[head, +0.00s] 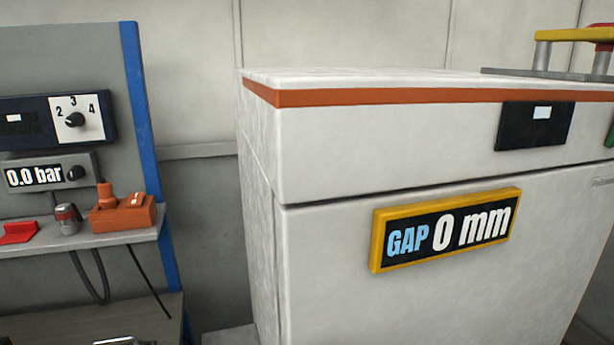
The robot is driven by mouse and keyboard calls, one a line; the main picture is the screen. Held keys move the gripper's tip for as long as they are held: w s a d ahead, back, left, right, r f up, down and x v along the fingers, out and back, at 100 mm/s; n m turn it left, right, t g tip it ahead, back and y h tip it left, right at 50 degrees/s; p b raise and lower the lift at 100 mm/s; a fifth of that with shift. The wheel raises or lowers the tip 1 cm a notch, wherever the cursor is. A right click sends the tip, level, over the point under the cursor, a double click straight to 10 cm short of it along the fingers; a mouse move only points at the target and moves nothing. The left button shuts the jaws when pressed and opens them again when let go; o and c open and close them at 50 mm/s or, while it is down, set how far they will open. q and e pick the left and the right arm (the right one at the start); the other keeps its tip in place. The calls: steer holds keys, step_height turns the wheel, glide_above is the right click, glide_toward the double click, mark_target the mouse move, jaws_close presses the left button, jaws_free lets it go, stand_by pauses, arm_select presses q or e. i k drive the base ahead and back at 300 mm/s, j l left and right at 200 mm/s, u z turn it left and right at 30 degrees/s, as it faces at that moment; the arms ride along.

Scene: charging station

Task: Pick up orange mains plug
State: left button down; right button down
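An orange block (122,216) with a small white-marked switch sits on the narrow shelf (85,241) at the left. An upright orange piece (106,195) with a narrower top stands at its left part; it looks like the orange mains plug, but I cannot tell whether it is seated in the block or stands behind it. Neither of my grippers can be made out in the head view.
A metal fitting (67,219) and a red piece (18,232) share the shelf. Above are a 0.0 bar gauge (45,175) and a dial panel (75,120). A blue post (150,150) stands right of the shelf. A large white cabinet (330,160) with a GAP 0 mm display (447,229) fills the right.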

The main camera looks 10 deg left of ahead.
mark_target(107, 201)
steer(key=l+u, duration=0.1)
steer(key=u, duration=1.35)
steer(key=i+j+u, duration=0.1)
steer(key=j+u, duration=0.15)
steer(key=j, duration=0.2)
steer(key=i+j+u, duration=0.15)
steer(key=j+u, duration=0.15)
steer(key=i+j+u, duration=0.25)
steer(key=j, duration=0.2)
steer(key=k+j, duration=0.05)
